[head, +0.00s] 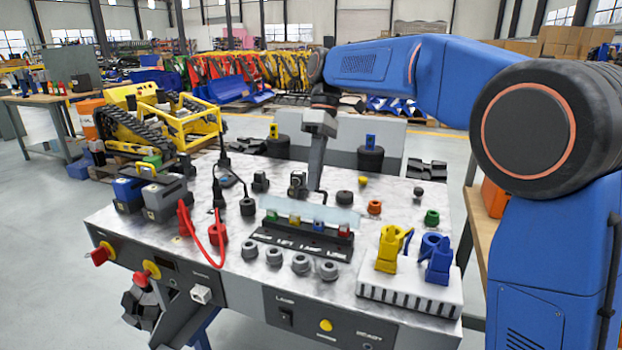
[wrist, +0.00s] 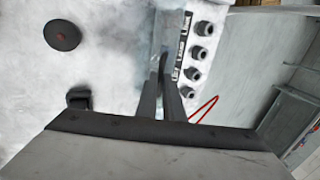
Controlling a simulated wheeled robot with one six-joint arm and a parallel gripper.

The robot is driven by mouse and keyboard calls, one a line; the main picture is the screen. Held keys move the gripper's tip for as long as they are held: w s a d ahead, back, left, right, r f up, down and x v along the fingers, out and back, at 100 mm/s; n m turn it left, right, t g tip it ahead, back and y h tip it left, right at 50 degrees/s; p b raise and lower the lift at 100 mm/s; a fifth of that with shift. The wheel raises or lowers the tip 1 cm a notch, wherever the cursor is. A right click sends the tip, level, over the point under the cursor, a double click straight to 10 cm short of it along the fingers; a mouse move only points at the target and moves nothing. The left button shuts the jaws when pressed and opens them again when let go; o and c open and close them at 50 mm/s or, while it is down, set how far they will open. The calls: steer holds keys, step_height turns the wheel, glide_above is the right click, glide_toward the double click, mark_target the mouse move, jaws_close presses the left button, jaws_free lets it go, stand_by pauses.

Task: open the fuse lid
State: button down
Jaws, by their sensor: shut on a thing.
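The fuse lid (head: 335,213) is a clear, pale blue panel at the back edge of the black fuse block (head: 300,247). It appears raised at a tilt behind the coloured fuses; its exact angle is hard to tell. My gripper (head: 316,187) reaches down from behind, with its tips at the lid's upper edge. In the wrist view, my gripper (wrist: 160,82) is shut on the lid, and the clear strip of the lid (wrist: 170,42) runs away from the fingertips. Green, yellow, blue and red fuses show in the block. The exact contact is partly hidden.
Grey knobs (head: 301,264) stand in front of the block. A red cable (head: 205,245) loops at its left. A white rack (head: 410,287) with yellow and blue parts stands at the right. Black connectors (head: 298,183) and round buttons (head: 374,207) lie close behind.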

steer(key=shift+w+d+f+g+y, duration=0.2)
steer(key=shift+w+g, duration=0.3)
steer(key=shift+g, duration=0.05)
steer(key=shift+w+d+f+g+y, duration=0.15)
steer(key=shift+w+f+g+y, duration=0.05)
steer(key=shift+w+g, duration=0.35)
steer(key=shift+w+d+f+g+y, duration=0.2)
steer(key=shift+w+g, duration=0.25)
steer(key=shift+g, duration=0.15)
steer(key=c, duration=1.9)
jaws_free()
